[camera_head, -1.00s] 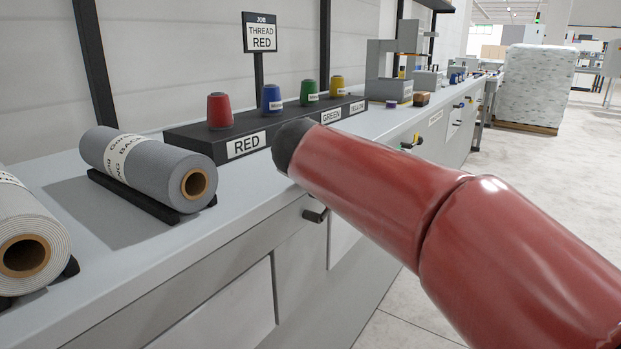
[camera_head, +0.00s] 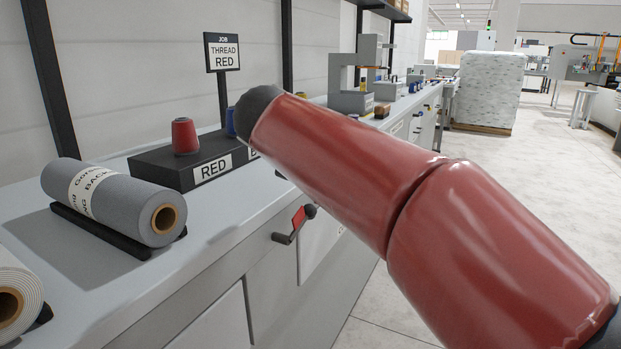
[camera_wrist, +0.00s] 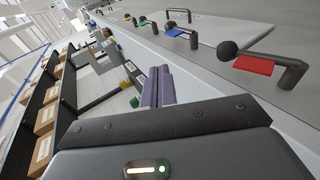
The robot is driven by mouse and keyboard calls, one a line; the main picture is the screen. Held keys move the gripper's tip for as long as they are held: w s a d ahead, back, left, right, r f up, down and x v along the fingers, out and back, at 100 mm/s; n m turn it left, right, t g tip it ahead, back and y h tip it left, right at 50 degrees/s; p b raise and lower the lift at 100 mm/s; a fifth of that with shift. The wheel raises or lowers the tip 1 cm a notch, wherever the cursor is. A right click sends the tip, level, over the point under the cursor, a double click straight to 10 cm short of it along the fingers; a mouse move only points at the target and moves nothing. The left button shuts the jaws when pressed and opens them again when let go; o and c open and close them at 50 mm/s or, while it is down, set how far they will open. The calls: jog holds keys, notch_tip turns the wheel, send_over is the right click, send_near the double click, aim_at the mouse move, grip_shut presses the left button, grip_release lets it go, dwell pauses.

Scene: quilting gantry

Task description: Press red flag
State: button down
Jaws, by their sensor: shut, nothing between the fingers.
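The red flag (camera_head: 298,217) hangs by a dark lever with a black ball knob on the front face of the counter, below the red spool. It also shows in the wrist view (camera_wrist: 255,65) at the upper right, between the ball knob and the bent end of a grey handle. My gripper (camera_wrist: 158,85) is shut and empty, its purple-grey fingers together. In the wrist view the flag lies to the right of the fingertips, apart from them. The gripper itself is out of the head view, where only my red arm shows.
Blue (camera_wrist: 175,32), green (camera_wrist: 143,22) and yellow flags sit on similar levers farther along the counter front. A red spool (camera_head: 185,136) stands on the black rack with a RED label (camera_head: 213,167). A sign (camera_head: 224,52) reads THREAD RED.

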jog(key=r, duration=0.3)
jog(key=s+r, duration=0.1)
jog(key=r, duration=0.1)
jog(key=shift+d+r, duration=0.1)
jog(key=shift+d, duration=0.1)
